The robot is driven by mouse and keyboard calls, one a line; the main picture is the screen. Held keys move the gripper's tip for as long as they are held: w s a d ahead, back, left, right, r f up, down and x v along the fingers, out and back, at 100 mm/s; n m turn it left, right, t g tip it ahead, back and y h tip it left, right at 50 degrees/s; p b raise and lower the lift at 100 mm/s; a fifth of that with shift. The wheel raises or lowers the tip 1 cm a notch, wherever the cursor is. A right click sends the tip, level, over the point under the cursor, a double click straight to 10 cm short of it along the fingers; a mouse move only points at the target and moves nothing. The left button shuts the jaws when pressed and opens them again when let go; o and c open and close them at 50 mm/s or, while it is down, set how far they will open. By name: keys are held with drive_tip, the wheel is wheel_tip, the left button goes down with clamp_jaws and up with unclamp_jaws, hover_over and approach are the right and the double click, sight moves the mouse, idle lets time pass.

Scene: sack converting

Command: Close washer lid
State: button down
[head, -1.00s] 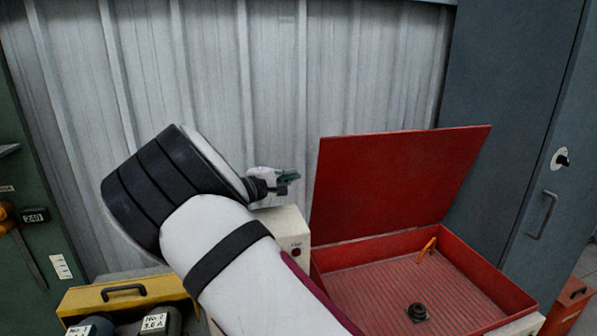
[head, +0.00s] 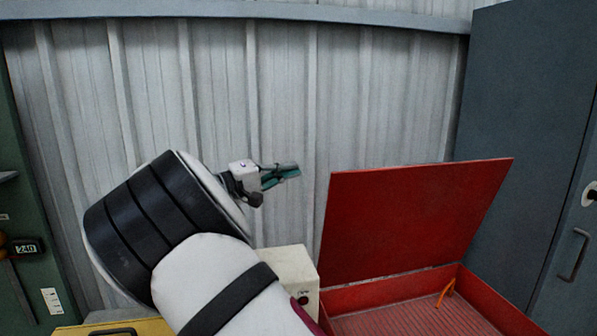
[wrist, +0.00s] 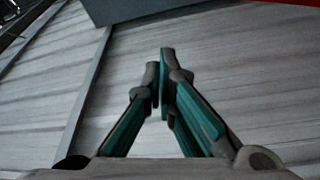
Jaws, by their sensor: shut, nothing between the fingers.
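The red washer lid (head: 410,215) stands raised, leaning back from the red washer basin (head: 385,292) in the head view. My gripper (head: 292,169) is to the left of the lid, near the height of its top edge, and looks apart from it. The wrist view shows my gripper (wrist: 163,75) with its teal fingers together and nothing between them. The front of the basin is cut off by the lower edge of the head view.
A cream control box (head: 289,277) stands left of the basin, below my gripper. A corrugated wall (head: 390,90) is behind. A grey-blue cabinet (head: 520,110) stands at the right, and a yellow case (head: 75,328) is at the lower left.

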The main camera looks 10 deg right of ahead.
drive_tip(key=d+p, duration=0.3)
drive_tip(key=d, duration=0.5)
drive_tip(key=shift+s+f+p, duration=0.15)
drive_tip(key=shift+s+p, duration=0.2)
drive_tip(key=shift+s, duration=0.05)
